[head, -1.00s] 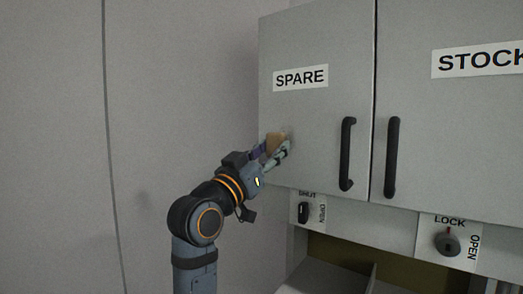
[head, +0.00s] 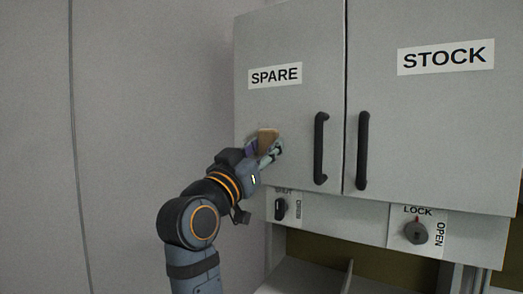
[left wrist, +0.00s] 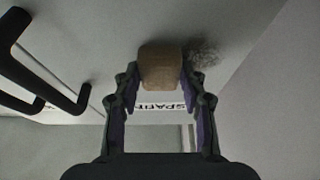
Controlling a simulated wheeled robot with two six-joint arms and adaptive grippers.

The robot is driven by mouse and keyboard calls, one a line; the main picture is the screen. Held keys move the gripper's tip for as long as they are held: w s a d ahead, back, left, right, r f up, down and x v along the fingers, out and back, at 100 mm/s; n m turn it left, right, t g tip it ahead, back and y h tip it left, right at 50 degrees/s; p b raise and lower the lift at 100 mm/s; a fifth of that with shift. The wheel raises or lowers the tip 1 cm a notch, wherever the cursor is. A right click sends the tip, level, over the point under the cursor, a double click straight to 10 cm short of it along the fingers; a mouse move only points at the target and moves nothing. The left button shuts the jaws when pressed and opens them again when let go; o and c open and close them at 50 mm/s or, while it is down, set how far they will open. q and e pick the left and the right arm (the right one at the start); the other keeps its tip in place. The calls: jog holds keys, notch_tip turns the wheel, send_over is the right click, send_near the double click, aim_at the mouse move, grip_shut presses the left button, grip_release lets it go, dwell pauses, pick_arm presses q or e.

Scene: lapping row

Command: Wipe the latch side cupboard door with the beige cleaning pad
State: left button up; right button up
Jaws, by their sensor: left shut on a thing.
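The beige cleaning pad (head: 268,139) is held between the fingers of my left gripper (head: 266,152), which is shut on it. It also shows in the left wrist view (left wrist: 160,66), gripped at the fingertips (left wrist: 160,82). The pad is at the face of the SPARE door (head: 290,105), below its label and left of its black handle (head: 320,148). I cannot tell whether it touches the door. A dark speckled smudge (left wrist: 203,54) shows on the door beside the pad in the left wrist view. My right gripper is not in view.
The STOCK door (head: 430,120) with its handle (head: 363,150) is to the right. Below are a SHUT/OPEN latch (head: 280,208) and a LOCK knob (head: 416,231). An open shelf space lies beneath. Bare wall (head: 150,90) is at the left.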

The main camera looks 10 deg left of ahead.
pick_arm(q)
jog(key=shift+w+a+r+p, duration=0.15)
jog(key=shift+w+a+p, duration=0.1)
jog(key=shift+a+p, duration=0.35)
jog(key=shift+w+a+f, duration=0.1)
jog(key=shift+w+a, duration=0.15)
jog(key=shift+a, duration=0.35)
jog(key=shift+w+a+f, duration=0.1)
jog(key=shift+w+a, duration=0.1)
jog(key=shift+a, duration=0.35)
